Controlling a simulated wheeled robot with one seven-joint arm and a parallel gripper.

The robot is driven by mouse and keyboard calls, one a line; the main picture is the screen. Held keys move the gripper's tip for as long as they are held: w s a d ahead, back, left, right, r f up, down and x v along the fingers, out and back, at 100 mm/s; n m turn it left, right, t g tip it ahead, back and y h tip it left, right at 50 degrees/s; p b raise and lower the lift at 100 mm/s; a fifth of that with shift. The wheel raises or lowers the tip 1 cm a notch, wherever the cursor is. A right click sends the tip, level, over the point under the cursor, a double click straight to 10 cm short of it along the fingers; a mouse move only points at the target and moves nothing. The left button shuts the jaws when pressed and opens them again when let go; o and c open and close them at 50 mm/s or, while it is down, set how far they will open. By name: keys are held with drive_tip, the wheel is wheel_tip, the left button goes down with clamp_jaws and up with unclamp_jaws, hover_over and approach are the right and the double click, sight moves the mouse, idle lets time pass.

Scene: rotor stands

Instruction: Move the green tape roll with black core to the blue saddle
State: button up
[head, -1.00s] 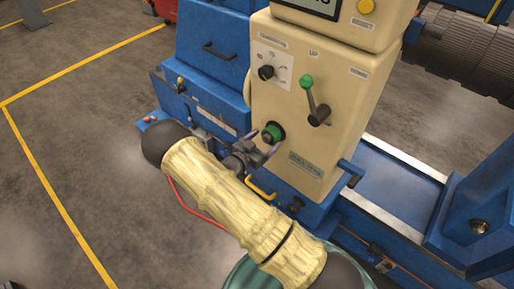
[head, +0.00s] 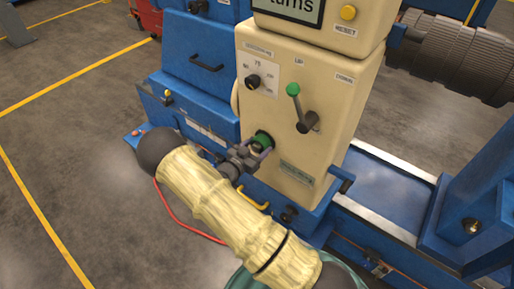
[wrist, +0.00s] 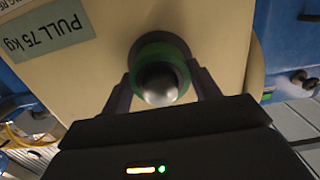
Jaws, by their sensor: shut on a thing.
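In the wrist view the roll (wrist: 162,47) is a green ring around a rounded, shiny metal end, which looks like a peg. My gripper (head: 257,151) is at the roll, with one finger on each side of it, shut on it. A blue block (head: 475,195) on the machine bed at the right may be the blue saddle.
The cream cabinet (head: 285,110) stands close behind the roll. A yellow handle (head: 255,196) and a red cable (head: 172,212) are below. The rail bed (head: 385,195) at the right looks clear.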

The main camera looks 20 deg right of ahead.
drive_tip(key=shift+s+a, duration=0.1)
idle(0.3)
drive_tip(key=v, duration=0.8)
drive_tip(key=shift+s+a+p, duration=0.15)
drive_tip(key=shift+p, duration=0.15)
idle(0.6)
drive_tip(key=shift+a, duration=0.1)
idle(0.4)
